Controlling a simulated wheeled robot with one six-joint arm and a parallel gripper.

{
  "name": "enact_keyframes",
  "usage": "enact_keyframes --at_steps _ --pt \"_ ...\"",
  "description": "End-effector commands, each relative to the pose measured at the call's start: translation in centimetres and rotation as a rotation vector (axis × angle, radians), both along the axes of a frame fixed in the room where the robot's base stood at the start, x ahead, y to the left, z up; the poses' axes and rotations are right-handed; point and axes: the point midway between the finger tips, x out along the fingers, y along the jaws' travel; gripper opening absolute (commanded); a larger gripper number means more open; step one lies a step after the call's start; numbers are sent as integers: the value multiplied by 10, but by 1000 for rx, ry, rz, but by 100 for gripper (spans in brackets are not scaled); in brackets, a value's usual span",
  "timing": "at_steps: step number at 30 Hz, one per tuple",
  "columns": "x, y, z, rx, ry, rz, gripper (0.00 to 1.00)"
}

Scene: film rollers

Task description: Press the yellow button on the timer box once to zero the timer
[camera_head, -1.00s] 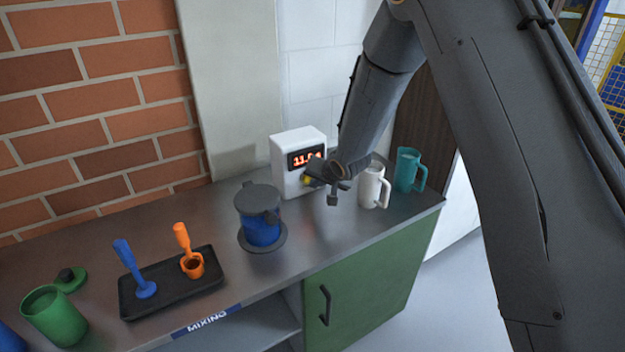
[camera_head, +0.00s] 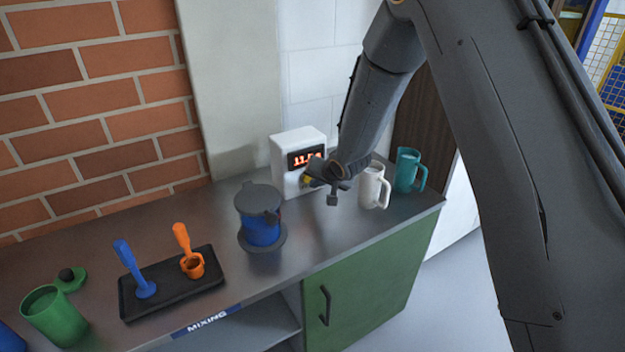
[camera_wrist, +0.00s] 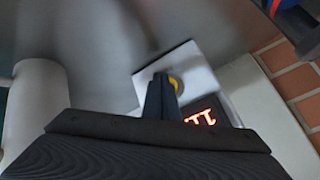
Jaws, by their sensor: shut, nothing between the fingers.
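The white timer box (camera_head: 293,143) stands at the back of the counter against the wall, with a dark display (camera_head: 305,157) of red digits. In the wrist view the timer box (camera_wrist: 200,72) is at the centre, with the yellow button (camera_wrist: 177,85) just beside my shut fingertips (camera_wrist: 162,80). The fingers hold nothing. They are very close to the button, but I cannot tell whether they touch it.
A white mug (camera_head: 371,187) and a teal mug (camera_head: 407,170) stand right of the box. A blue canister (camera_head: 260,228) with a grey lid stands in front to the left. A black tray (camera_head: 205,284) holds blue and orange tools. A green cup (camera_head: 52,318) is at far left.

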Motion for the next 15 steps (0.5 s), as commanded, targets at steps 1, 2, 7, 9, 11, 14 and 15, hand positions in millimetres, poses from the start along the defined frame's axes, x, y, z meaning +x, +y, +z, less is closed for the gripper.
enact_keyframes --at_steps 1,2,7,9,11,14,15 --pt "0 0 0 0 0 0 0" --pt "0 0 0 0 0 0 0" --pt "3 3 0 0 1 0 0" --pt "4 4 1 0 0 0 0" --pt "5 5 1 0 0 0 0" --pt "6 5 0 0 0 0 0" --pt "6 5 0 0 0 0 0"
